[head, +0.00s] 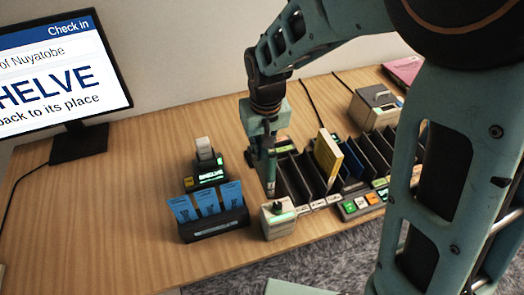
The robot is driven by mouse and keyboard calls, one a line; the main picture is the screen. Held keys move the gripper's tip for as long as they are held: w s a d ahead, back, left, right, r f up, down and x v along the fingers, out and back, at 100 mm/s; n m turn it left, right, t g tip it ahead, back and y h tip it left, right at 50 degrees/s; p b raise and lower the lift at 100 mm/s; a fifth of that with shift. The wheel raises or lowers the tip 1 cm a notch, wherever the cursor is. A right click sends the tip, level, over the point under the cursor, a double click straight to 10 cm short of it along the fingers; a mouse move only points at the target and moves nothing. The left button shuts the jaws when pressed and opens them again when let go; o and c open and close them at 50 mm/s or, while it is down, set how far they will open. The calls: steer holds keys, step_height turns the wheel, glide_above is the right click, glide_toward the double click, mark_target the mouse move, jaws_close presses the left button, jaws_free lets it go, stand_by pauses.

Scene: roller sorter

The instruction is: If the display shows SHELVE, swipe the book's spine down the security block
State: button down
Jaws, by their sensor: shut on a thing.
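The monitor (65,80) at the left reads "Check in" and large letters "HELVE", cut off at the picture's left edge, with "back to its place" below. A small green-lit display (208,177) on the table reads "SHELVE". My gripper (269,150) points down over the table, left of the slotted rack. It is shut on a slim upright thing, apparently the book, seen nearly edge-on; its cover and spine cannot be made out. Its lower end is just behind a small grey box (278,219) with a dark top piece. I cannot tell if this box is the security block, or whether they touch.
The black slotted rack (318,170) holds a yellow book (327,156). A button panel (361,203) is at its front. A dark holder (213,225) with blue cards stands front left. A grey machine (375,107) and pink item (403,70) are behind. The table's left is clear.

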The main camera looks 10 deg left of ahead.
step_height(320, 180, up, 6)
steer(key=p, duration=0.4)
steer(key=shift+r, duration=0.2)
